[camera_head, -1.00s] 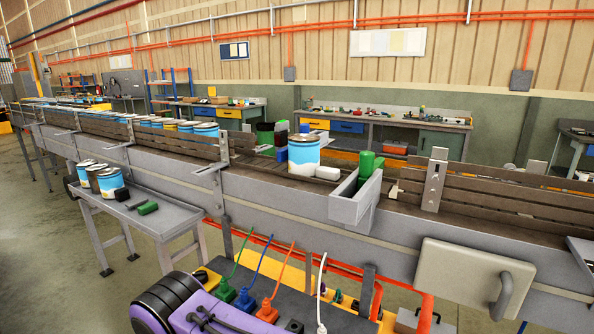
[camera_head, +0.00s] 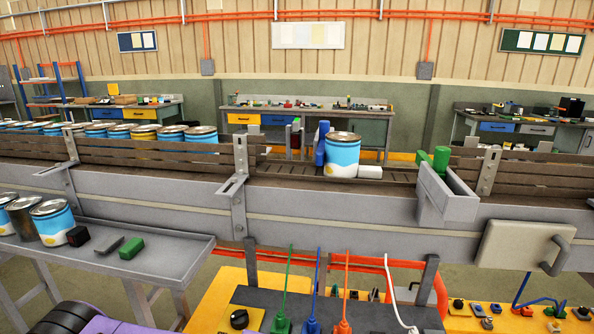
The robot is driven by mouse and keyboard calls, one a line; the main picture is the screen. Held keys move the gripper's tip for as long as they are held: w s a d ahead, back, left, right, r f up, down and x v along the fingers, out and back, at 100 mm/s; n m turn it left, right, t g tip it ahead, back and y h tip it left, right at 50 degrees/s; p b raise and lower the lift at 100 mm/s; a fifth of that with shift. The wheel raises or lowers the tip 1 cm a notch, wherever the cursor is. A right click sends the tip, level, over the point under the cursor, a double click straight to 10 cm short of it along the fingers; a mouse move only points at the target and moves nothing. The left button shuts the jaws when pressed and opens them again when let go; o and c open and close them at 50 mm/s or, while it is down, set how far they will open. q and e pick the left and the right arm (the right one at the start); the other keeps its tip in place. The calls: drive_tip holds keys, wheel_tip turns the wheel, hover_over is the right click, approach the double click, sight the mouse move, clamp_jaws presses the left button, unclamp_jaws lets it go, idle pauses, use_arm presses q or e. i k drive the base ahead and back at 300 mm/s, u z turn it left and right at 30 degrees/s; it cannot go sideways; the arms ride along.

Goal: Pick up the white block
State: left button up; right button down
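The white block (camera_head: 369,171) lies on the dark roller conveyor (camera_head: 290,172), right beside a blue and white can (camera_head: 342,156) with a metal lid. A blue bottle-like object (camera_head: 321,143) stands behind the can's left side. Neither of my grippers shows in this view.
A grey bracket (camera_head: 447,199) with green pieces (camera_head: 436,159) stands on the conveyor to the right. A grey side table (camera_head: 160,251) at left holds cans, a black block and a green block (camera_head: 131,248). A control panel (camera_head: 245,300) with coloured cables is in front.

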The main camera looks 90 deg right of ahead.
sight(364, 172)
drive_tip(key=z, duration=4.15)
